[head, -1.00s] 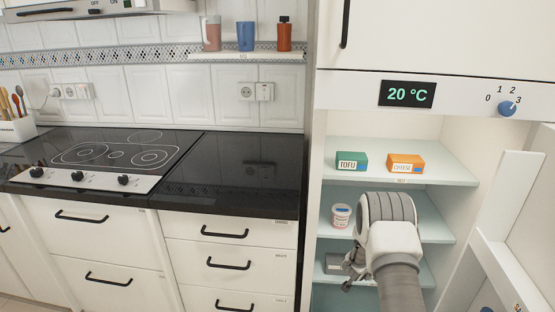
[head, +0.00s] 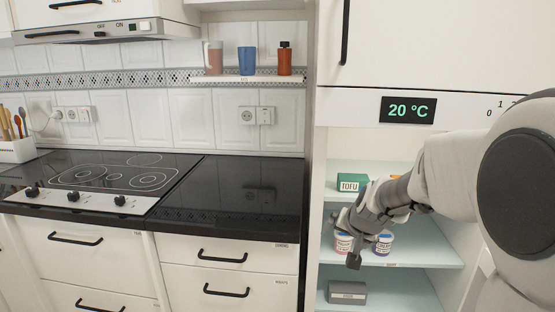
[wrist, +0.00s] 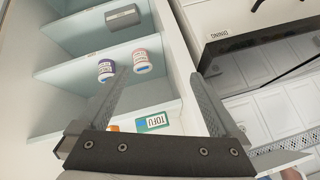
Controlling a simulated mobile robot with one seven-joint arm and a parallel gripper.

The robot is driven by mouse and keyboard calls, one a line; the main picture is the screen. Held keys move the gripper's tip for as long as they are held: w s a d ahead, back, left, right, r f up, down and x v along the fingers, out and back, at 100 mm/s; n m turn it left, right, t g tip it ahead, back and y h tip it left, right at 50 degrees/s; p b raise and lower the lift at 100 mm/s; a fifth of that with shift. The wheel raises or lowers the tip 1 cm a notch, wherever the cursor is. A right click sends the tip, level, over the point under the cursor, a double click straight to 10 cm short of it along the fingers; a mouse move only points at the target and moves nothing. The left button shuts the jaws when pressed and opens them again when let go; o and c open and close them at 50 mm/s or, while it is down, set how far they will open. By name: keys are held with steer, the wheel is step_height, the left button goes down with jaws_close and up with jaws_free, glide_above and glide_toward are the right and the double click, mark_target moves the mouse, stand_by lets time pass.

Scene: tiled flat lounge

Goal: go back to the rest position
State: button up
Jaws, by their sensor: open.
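My gripper (head: 362,238) is open in front of the middle shelf of the open fridge, with my arm coming in from the right. In the wrist view my gripper's two fingers (wrist: 160,85) stand wide apart with nothing between them. Two small white tubs stand on the middle shelf: one with a red-and-blue look (head: 343,245), partly behind the gripper, and one with a purple label (head: 383,246). Both tubs also show in the wrist view beyond the fingers. A grey box (head: 347,292) lies on the shelf below.
A green tofu box (head: 352,182) is on the upper shelf (head: 335,197); an orange box (head: 396,179) beside it is mostly hidden by my arm. The black counter (head: 235,195) and drawers are left. A cabinet door (head: 415,45) is above. Open floor is not visible.

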steer(key=s+a+r+n+g+b, duration=0.1)
steer(key=s+n+b, duration=0.1)
steer(key=s, duration=1.3)
steer(key=s+a+r+n+g+b, duration=0.1)
steer(key=s+n, duration=0.2)
steer(key=s, duration=1.2)
step_height(320, 180, up, 23)
steer(key=p, duration=2.3)
steer(key=shift+w+d+r+h, duration=0.2)
steer(key=shift+h, duration=0.1)
steer(key=shift+d, duration=0.1)
